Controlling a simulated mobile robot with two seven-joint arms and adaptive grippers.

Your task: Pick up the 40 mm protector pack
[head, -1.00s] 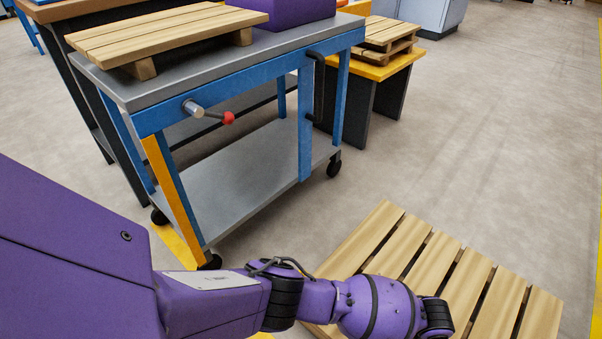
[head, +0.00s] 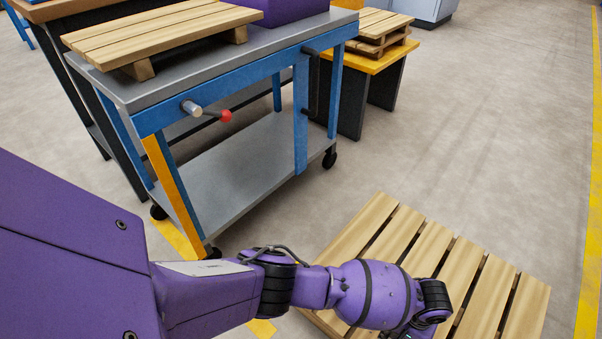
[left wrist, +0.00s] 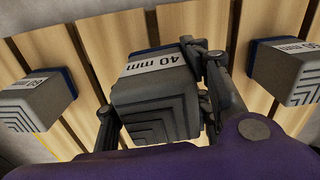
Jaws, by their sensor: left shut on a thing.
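The 40 mm protector pack (left wrist: 155,107) is a dark grey block with a ridged face, a blue far end and a white "40 mm" label. In the left wrist view it sits between the two fingers of my left gripper (left wrist: 153,80), which is shut on it. Slats of the wooden pallet (left wrist: 90,50) lie behind it; I cannot tell whether the pack touches them. In the head view my left arm reaches over the pallet (head: 462,275), and the pack is not visible there. My right gripper is in neither view.
Similar packs stand to the left (left wrist: 38,100) and right (left wrist: 285,72) of the held one. A blue-framed trolley (head: 225,85) stands behind the floor pallet, with a slatted wooden platform (head: 160,35) on top. Open floor (head: 480,130) lies to the right.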

